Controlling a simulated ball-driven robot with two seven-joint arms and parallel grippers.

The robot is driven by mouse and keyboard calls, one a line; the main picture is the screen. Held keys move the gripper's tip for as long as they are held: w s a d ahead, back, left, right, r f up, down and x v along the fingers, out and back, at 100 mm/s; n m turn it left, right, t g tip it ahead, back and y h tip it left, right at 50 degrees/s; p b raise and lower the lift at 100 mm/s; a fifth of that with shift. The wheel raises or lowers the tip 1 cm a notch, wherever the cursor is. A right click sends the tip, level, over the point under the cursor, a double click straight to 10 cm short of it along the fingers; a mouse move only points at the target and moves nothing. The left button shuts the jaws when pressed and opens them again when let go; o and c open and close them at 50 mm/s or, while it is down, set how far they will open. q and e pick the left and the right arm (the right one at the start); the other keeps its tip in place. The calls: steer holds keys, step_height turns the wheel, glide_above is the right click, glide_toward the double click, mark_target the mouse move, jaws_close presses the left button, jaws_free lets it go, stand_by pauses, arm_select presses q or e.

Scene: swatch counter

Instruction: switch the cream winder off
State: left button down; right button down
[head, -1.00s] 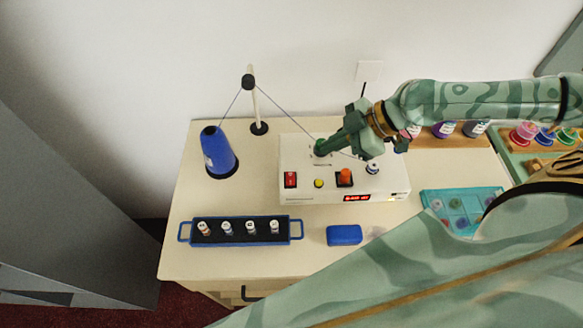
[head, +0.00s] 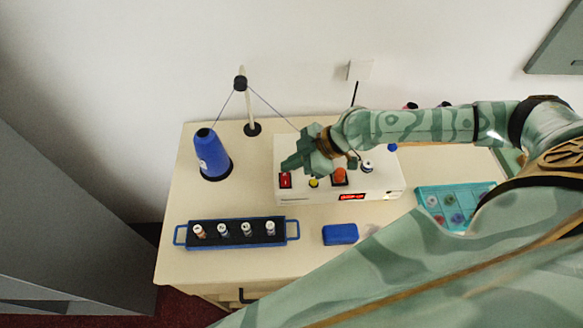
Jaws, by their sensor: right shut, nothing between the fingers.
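The cream winder (head: 384,183) is a low box on the counter, with a red rocker switch (head: 285,181) at its left front, a small yellow button (head: 314,183), an orange knob (head: 340,175) and a lit red display (head: 352,197). A metal spindle part (head: 367,166) stands at its right. My right gripper (head: 286,166) is shut and empty. It hangs over the left part of the winder, just behind the red switch in the picture; I cannot tell whether it touches anything. The gripper and arm hide much of the winder's top. My left gripper is not in view.
A blue thread cone (head: 212,155) and a thread stand (head: 246,110) stand at the back left. A blue-handled tray (head: 260,241) holds several small spools. A blue box (head: 340,234) lies in front of the winder. A teal case (head: 428,190) sits at the right.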

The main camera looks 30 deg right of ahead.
mark_target(281, 179)
steer(key=shift+w+d+f, duration=0.1)
steer(key=shift+d+f, duration=0.1)
steer(key=shift+f, duration=1.3)
steer(key=shift+b, duration=0.3)
steer(key=shift+w+f+b, duration=0.1)
steer(key=shift+f+b, duration=0.3)
steer(key=shift+r, duration=0.15)
steer(key=shift+s+a+r+p, duration=0.1)
steer(key=shift+s+a+p, duration=0.1)
steer(key=shift+s+p, duration=0.55)
steer(key=shift+s+a+p, duration=0.1)
steer(key=shift+a+p, duration=0.05)
steer(key=shift+p, duration=0.15)
